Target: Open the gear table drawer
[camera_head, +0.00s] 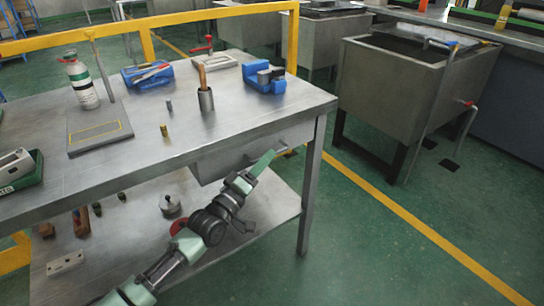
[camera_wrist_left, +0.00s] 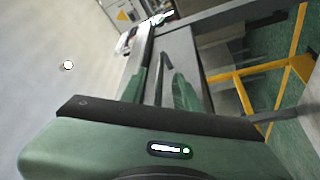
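The gear table (camera_head: 140,150) is a grey metal table with a lower shelf. Its drawer (camera_head: 225,160) hangs under the right part of the tabletop and looks shut. My left gripper (camera_head: 268,160) is at the drawer front, by the handle (camera_head: 283,150). In the left wrist view, the two green fingers (camera_wrist_left: 162,92) are apart, and the dark bent handle (camera_wrist_left: 165,65) shows between them, in front of the grey drawer front (camera_wrist_left: 181,50). I cannot tell whether a finger touches the handle. My right gripper is in neither view.
The tabletop holds a bottle (camera_head: 80,82), a dark plate (camera_head: 98,128), a metal cup (camera_head: 206,100) and blue tools (camera_head: 265,80). The lower shelf (camera_head: 110,245) lies beneath my left arm. The green floor right of the table is clear up to the grey tank (camera_head: 400,95).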

